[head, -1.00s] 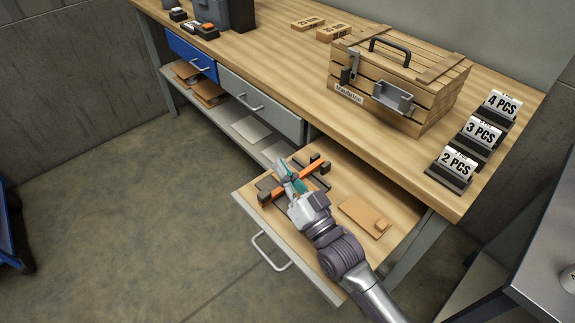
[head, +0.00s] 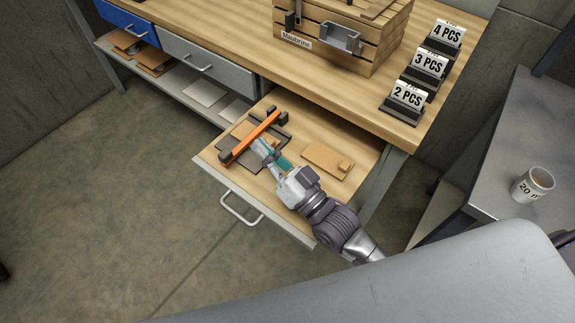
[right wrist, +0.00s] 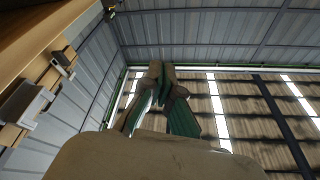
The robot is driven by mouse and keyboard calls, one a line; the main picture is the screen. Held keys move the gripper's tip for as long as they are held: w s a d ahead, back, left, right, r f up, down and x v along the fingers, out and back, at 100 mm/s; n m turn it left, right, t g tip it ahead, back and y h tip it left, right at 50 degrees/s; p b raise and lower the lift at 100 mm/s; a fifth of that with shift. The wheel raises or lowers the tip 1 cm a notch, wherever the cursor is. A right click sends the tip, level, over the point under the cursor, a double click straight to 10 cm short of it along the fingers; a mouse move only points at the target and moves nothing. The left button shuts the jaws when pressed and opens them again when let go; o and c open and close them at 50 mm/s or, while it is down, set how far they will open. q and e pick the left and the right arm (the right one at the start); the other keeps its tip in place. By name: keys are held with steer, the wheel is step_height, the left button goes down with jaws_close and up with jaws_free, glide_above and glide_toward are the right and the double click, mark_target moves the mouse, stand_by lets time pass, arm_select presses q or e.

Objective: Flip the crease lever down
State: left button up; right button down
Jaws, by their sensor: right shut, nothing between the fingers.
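The crease lever is a long orange bar (head: 245,138) on a dark folding jig (head: 272,148) in the open drawer. It runs slantwise over the jig, with dark blocks near its ends. I cannot tell how far it is tilted. A piece of tan card shows beneath it. My right gripper (head: 261,146) is shut and empty, its fingertips close beside the bar on its near right side; contact cannot be told. In the right wrist view the fingers (right wrist: 161,72) are together, with the ceiling behind. My left gripper is not in view.
A flat tan card piece (head: 328,158) lies to the right in the drawer (head: 290,222). The wooden bench top (head: 235,45) overhangs the drawer's back, bearing a crate (head: 380,45) and number signs (head: 407,98). A mug (head: 533,185) stands on a grey table at right.

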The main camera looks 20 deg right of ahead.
steer(key=s+d, duration=0.3)
steer(key=s, duration=0.3)
steer(key=shift+s+d, duration=0.25)
steer(key=shift+d, duration=0.15)
